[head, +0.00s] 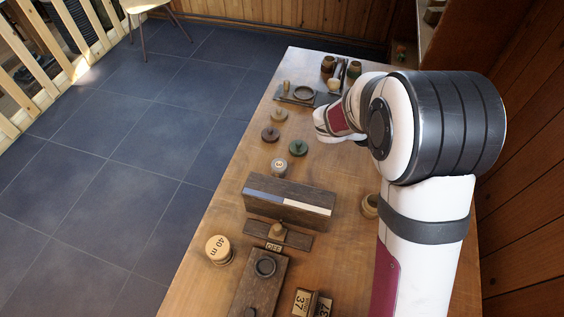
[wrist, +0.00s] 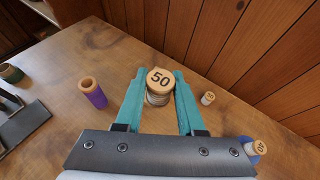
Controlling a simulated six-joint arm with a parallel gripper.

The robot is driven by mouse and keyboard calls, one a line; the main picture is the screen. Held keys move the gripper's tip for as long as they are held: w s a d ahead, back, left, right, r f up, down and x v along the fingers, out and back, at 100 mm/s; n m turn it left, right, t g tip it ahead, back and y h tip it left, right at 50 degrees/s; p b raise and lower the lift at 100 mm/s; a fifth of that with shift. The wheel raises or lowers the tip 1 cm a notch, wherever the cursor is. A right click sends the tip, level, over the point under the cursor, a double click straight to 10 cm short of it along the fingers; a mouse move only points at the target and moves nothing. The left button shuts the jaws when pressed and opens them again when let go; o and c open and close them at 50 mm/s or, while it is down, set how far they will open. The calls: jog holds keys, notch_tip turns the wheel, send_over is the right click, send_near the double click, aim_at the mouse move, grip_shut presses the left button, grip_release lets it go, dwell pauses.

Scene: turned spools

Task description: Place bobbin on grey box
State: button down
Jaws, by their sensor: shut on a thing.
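The bobbin (wrist: 159,79) has a pale round top marked "50" and a ribbed, thread-coloured body. It is in the wrist view between the teal fingers of my gripper (wrist: 160,74), which is shut on it. I cannot tell whether its base touches the table. In the head view my arm hides the fingers and the bobbin. I see no box that is plainly grey; a long dark box (head: 288,207) with a blue and white top stripe stands mid-table.
A purple spool (wrist: 93,96) stands left of my gripper, a small pale spool (wrist: 208,98) right, and a blue spool (wrist: 257,149) at lower right. A "40 m" spool (head: 218,249) and a dark ringed block (head: 263,285) stand nearer. Wood panelling (wrist: 230,40) edges the table.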

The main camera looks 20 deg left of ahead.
jog(key=shift+s+d+r, duration=0.15)
jog(key=shift+d+r, duration=0.05)
jog(key=shift+r, duration=0.15)
jog(key=s+f+m+g+y, duration=0.3)
jog(key=s+f+m+g, duration=0.6)
jog(key=s+m+g, duration=0.6)
jog(key=w+a+m+y, duration=0.1)
jog(key=a+m+y, duration=0.3)
jog(key=m+y, duration=0.1)
jog(key=w+a+r+m+g+y, duration=0.1)
jog(key=a+m+y, duration=0.3)
jog(key=m+y, duration=0.2)
jog(key=w+a+r+m+y, duration=0.1)
jog(key=a+m+y, duration=0.4)
jog(key=m, duration=0.2)
jog(key=shift+w+a+m, duration=0.1)
jog(key=shift+m, duration=0.2)
jog(key=w+a+r+m+t+y, duration=0.4)
jog(key=w+r+m+t, duration=0.3)
jog(key=w+m, duration=0.15)
send_over(279, 165)
jog(key=shift+n, duration=0.45)
notch_tip(279, 165, down, 12)
jog(key=shift+w+d+r, duration=0.1)
jog(key=shift+d, duration=0.05)
notch_tip(279, 165, down, 4)
jog(key=shift+f, duration=0.1)
